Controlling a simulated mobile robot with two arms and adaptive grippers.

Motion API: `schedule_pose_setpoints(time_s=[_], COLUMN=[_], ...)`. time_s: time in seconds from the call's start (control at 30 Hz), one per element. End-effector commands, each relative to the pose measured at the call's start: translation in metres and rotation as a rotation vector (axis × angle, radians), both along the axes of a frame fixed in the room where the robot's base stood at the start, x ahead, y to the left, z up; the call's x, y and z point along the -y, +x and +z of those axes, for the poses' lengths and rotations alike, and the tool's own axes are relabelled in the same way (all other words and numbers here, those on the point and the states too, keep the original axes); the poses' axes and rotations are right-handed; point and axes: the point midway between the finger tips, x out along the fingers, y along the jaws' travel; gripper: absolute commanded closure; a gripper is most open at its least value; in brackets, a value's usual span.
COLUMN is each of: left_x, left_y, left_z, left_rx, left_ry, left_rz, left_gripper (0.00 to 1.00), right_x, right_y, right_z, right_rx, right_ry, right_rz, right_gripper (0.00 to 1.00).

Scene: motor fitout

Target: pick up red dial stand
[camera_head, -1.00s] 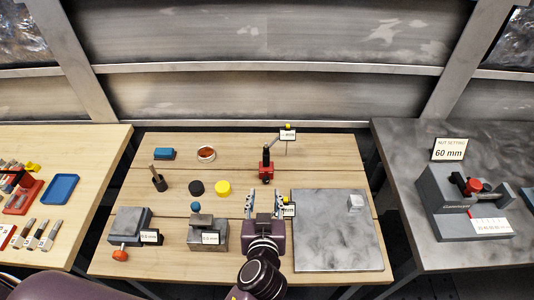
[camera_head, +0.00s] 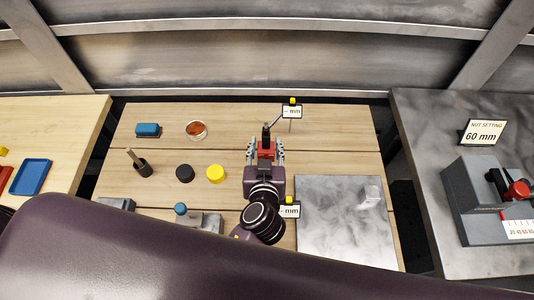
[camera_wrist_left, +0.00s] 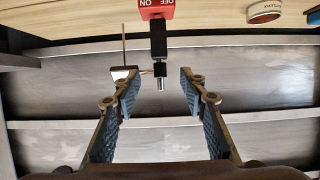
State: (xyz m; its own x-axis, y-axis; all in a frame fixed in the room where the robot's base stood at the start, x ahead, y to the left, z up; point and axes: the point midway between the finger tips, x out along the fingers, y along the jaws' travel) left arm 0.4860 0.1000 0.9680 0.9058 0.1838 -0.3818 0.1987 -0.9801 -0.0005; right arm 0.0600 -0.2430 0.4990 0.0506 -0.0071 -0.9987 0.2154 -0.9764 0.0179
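The red dial stand (camera_head: 267,151) stands on the wooden table. It has a red base, a black post and a small display tag reading in mm (camera_head: 291,111). My left gripper (camera_head: 266,148) is at the stand in the head view, one finger on each side of it. In the left wrist view the gripper (camera_wrist_left: 159,86) is open, with the black post (camera_wrist_left: 159,45) lined up with the gap between the fingers. The red base (camera_wrist_left: 156,10) shows at the top edge. No finger contact is visible. My right gripper is not in view.
A second mm tag (camera_head: 289,211) stands close beside my gripper.

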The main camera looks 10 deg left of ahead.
Motion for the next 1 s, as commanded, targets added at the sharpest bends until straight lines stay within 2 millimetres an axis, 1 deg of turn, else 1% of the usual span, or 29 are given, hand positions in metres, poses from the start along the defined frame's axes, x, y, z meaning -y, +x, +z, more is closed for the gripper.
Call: schedule_pose_setpoints(time_s=[0.03, 0.1, 0.17, 0.23, 0.33, 0.47, 0.6, 0.7, 0.8, 1.0], left_x=[0.0, 0.0, -0.001, -0.002, -0.003, -0.006, -0.011, -0.013, -0.014, -0.014], left_y=[0.0, 0.0, 0.008, 0.013, 0.017, 0.032, 0.053, 0.064, 0.068, 0.068], left_z=[-0.015, -0.023, -0.02, -0.021, -0.024, -0.03, -0.039, -0.044, -0.046, -0.046], left_rx=[0.001, 0.001, 0.004, 0.003, 0.001, 0.003, 0.002, 0.002, 0.0, -0.001], left_ry=[0.001, 0.001, 0.002, 0.002, 0.0, 0.002, 0.002, 0.002, 0.001, -0.001], left_rz=[0.0, 0.0, 0.0, 0.0, -0.001, -0.001, -0.001, -0.001, 0.0, -0.001], left_gripper=[0.61, 0.61, 0.61, 0.61, 0.61, 0.61, 0.61, 0.61, 0.61, 0.61], right_x=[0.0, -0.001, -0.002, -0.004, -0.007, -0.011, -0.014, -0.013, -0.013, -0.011], right_y=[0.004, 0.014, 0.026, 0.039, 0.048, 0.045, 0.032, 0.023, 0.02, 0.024], right_z=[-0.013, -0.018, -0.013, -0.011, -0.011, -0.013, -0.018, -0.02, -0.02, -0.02], right_rx=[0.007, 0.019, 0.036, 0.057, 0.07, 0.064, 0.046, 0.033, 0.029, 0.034], right_ry=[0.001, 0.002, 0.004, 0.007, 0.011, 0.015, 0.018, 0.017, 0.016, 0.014], right_rz=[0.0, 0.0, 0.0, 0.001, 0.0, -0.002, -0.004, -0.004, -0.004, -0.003], right_gripper=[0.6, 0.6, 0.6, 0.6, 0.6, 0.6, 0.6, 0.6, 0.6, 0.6])
